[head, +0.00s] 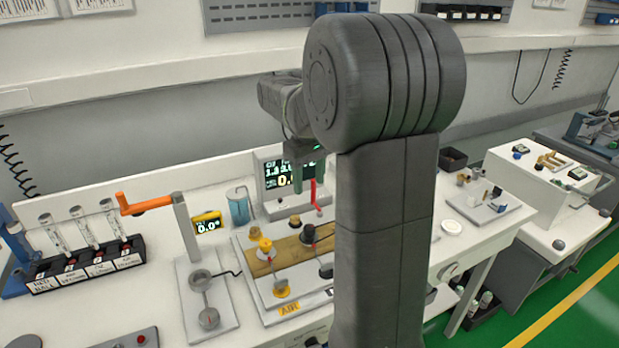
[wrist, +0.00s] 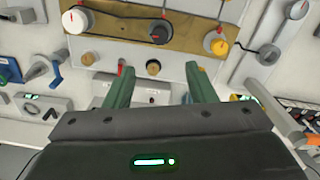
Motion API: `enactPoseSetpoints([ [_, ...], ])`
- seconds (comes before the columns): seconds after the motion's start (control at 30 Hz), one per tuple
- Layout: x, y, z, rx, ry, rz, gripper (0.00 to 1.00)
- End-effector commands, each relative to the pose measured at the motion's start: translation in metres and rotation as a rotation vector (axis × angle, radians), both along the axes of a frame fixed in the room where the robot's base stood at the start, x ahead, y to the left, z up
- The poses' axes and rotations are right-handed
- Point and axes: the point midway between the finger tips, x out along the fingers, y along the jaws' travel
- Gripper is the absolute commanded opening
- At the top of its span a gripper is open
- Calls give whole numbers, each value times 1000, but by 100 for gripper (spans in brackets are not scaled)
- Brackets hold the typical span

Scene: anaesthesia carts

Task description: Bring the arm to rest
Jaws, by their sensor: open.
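My gripper (wrist: 158,72) shows in the wrist view with its two green fingers spread apart. Nothing is between them but the view of the bench behind. In the head view my arm rises in front of the bench and bends over at the top. My gripper (head: 303,172) hangs from it in front of the monitor (head: 271,172), partly hidden by the arm. It is apart from the panel with the brass plate (head: 282,251), which also shows beyond the fingers in the wrist view (wrist: 150,32).
An orange-handled lever (head: 147,204) on a post stands left of the panel. A rack of labelled vials (head: 85,267) is farther left. A blue-filled jar (head: 239,208) and yellow meter (head: 207,222) stand near the monitor. A white cart (head: 540,185) is at right, with green floor beside it.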

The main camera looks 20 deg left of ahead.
Motion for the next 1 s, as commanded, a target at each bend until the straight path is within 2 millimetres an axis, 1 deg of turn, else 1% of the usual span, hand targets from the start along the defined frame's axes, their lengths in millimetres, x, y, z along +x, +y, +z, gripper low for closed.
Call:
enactPoseSetpoints([
  [0.23, 0, 0, -1, 0, 0, 0, 50],
  [0.37, 0, 0, -8, -1, 2, 0, 50],
  [0.47, 0, 0, -21, -2, 2, 0, 50],
  [0.8, -1, -1, -88, -4, 4, 0, 50],
  [1.0, -1, -1, -121, -4, 4, 0, 50],
])
